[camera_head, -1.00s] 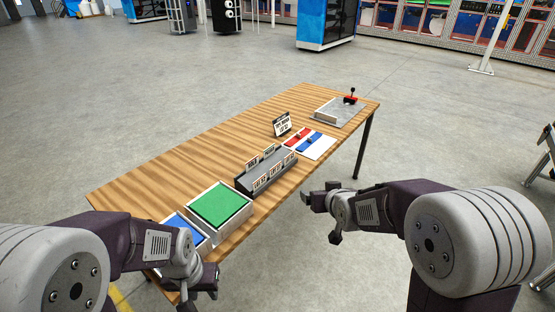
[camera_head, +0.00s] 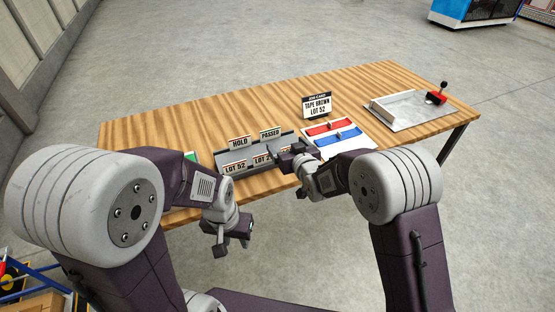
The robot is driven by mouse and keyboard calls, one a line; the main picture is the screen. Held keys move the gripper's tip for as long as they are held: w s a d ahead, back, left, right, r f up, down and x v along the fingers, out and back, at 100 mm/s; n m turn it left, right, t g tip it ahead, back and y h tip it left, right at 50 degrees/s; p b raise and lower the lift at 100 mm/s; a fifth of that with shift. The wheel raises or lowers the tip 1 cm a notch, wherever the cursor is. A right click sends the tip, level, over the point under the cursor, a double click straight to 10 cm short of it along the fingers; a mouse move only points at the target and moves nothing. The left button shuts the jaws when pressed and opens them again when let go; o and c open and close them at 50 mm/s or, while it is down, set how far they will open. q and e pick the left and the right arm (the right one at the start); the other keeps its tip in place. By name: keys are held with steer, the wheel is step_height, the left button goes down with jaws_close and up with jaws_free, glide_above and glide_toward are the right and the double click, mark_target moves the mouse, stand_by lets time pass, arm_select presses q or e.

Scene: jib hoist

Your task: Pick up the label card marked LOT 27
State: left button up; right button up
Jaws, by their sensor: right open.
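A grey card rack (camera_head: 226,155) stands at the table's front edge. Its back row holds the HOLD card (camera_head: 239,141) and the PASSED card (camera_head: 270,133). Its front row holds the LOT 52 card (camera_head: 235,168) and a card reading "LOT 2" (camera_head: 261,160), whose last digit is hidden. My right gripper (camera_head: 284,156) is open at the rack's right end, in front of that row. I cannot tell whether it touches a card. My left gripper (camera_head: 233,236) hangs in front of the table, away from the cards; its jaw opening is unclear.
A grey plate (camera_head: 410,112) with a red-based stamp (camera_head: 437,97) lies at right. The table's back left (camera_head: 170,125) is clear.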

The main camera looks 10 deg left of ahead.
mark_target(264, 155)
steer(key=s+a+f+n+g+b, duration=0.1)
steer(key=s+a+f, duration=0.2)
steer(key=a+f, duration=0.25)
steer(key=shift+y, duration=0.3)
steer(key=x, duration=0.5)
steer(key=d+x, duration=0.1)
steer(key=x, duration=0.2)
steer(key=shift+w+a+f, duration=0.2)
steer(key=shift+w+f, duration=0.15)
steer(key=shift+w, duration=0.1)
steer(key=shift+s+d, duration=0.1)
steer(key=shift+c, duration=0.9)
steer(key=c, duration=0.9)
